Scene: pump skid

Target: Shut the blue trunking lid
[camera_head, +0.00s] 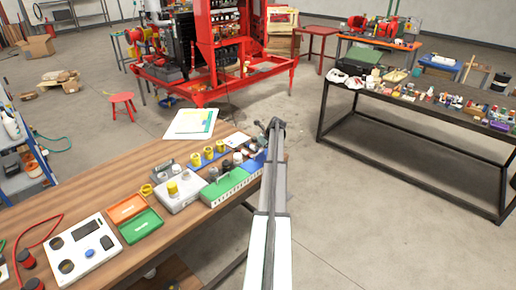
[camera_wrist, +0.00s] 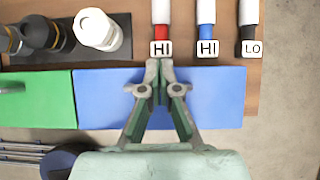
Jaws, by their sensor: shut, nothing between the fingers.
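The blue trunking lid (camera_wrist: 220,98) is a flat blue panel in the middle of the wrist view, beside a green panel (camera_wrist: 38,100) on its left. In the head view a small part of the blue piece (camera_head: 257,157) shows at the right end of the green trunking (camera_head: 226,188), partly hidden by my arm. My gripper (camera_wrist: 158,66) is shut and empty. Its fingertips appear over the far edge of the blue panel in the wrist view. I cannot tell whether they touch it, or how far the lid stands open.
Three leads labelled HI (camera_wrist: 162,48), HI (camera_wrist: 208,48) and LO (camera_wrist: 251,48) lie just beyond the blue panel. A white-topped part (camera_wrist: 96,30) and black knobs stand at upper left. Open floor lies right of the wooden bench (camera_head: 100,185).

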